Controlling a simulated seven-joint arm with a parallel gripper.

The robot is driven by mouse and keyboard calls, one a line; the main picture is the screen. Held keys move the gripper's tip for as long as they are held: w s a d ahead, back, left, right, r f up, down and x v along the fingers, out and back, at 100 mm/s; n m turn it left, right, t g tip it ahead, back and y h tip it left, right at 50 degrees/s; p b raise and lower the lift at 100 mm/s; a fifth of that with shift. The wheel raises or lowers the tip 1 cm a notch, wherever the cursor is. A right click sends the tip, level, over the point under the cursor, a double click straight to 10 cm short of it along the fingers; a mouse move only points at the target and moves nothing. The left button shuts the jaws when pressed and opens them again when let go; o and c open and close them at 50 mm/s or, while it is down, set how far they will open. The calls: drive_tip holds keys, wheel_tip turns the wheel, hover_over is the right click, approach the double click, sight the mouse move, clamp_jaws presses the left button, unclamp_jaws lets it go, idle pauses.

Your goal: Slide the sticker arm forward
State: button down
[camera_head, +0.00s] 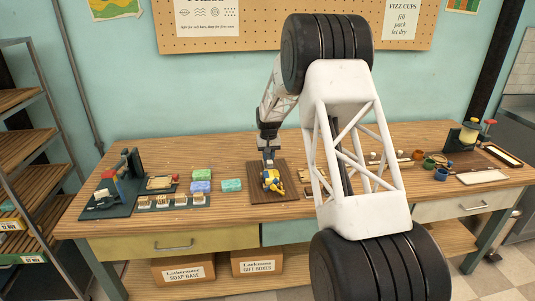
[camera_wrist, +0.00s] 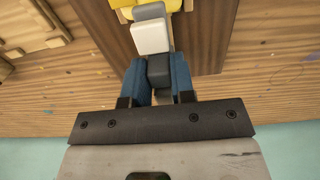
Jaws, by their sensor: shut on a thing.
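A small yellow and blue device (camera_head: 272,181) stands on a dark brown slatted board (camera_head: 288,168) near the middle of the table. I take it to bear the sticker arm. In the wrist view its yellow part (camera_wrist: 122,8) is at the top edge, with a white block (camera_wrist: 151,38) and a grey piece (camera_wrist: 149,11) in front of it. My gripper (camera_wrist: 158,68) has its blue fingers closed on a dark grey block (camera_wrist: 159,75) just below the white block, which looks like the sticker arm's handle. In the head view my gripper (camera_head: 268,160) is above the device, its fingertips small and unclear.
Green and blue soap bars (camera_head: 232,185) lie left of the board. A dark green press (camera_head: 124,185) stands at the table's left. Wooden pieces (camera_head: 307,175) lie right of the board, partly behind my arm. Cups and a tray (camera_head: 482,176) are at the right.

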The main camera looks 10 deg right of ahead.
sight(270, 162)
drive_tip(key=shift+s, duration=2.2)
drive_tip(key=c, duration=1)
unclamp_jaws()
drive_tip(key=shift+o, duration=0.2)
drive_tip(key=shift+r, duration=0.1)
wheel_tip(270, 162, up, 7)
drive_tip(key=shift+f, duration=0.15)
drive_tip(key=shift+r, duration=0.45)
